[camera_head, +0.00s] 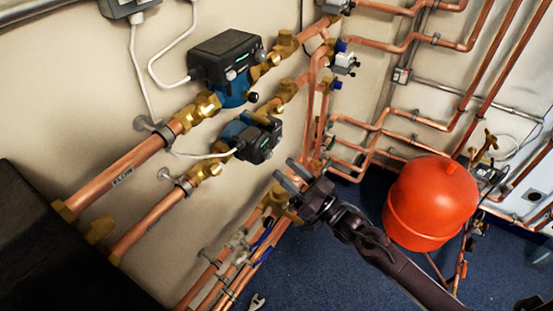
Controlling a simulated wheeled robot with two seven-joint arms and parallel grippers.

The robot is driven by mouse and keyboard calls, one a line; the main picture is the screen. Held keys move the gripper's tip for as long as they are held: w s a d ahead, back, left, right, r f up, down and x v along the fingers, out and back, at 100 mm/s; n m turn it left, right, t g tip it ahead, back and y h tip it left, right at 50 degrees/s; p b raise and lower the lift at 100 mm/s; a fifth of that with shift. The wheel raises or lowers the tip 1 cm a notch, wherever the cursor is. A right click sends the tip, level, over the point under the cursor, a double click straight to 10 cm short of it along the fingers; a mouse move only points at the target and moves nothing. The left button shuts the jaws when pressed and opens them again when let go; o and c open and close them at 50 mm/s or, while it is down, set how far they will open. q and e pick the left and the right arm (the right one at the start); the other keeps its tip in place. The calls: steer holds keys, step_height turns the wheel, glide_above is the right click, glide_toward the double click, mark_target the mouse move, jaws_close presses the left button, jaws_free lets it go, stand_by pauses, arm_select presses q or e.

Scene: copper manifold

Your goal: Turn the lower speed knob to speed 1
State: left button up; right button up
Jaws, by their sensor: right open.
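The lower pump has a blue body and a black control box (259,142) and sits on the lower of two slanting copper pipes on the wall. Its small speed knob is on the box's front, but it is too small to read the setting. The upper pump (226,58), also black and blue, sits above it with a pale knob on its face. My right gripper (288,171) reaches in from the lower right. It is open and empty, with its fingers just below and right of the lower pump's box, apparently apart from it. My left gripper does not show.
Brass valves (280,204) and several vertical copper pipes stand close below and beside the right gripper. A red expansion tank (431,203) stands to the right, behind my right arm. A dark block (60,245) fills the lower left. Blue floor (330,265) is open below.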

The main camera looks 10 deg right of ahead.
mark_target(271, 157)
steer(key=x, duration=0.4)
steer(key=shift+p, duration=0.4)
steer(key=shift+f, duration=0.1)
jaws_close()
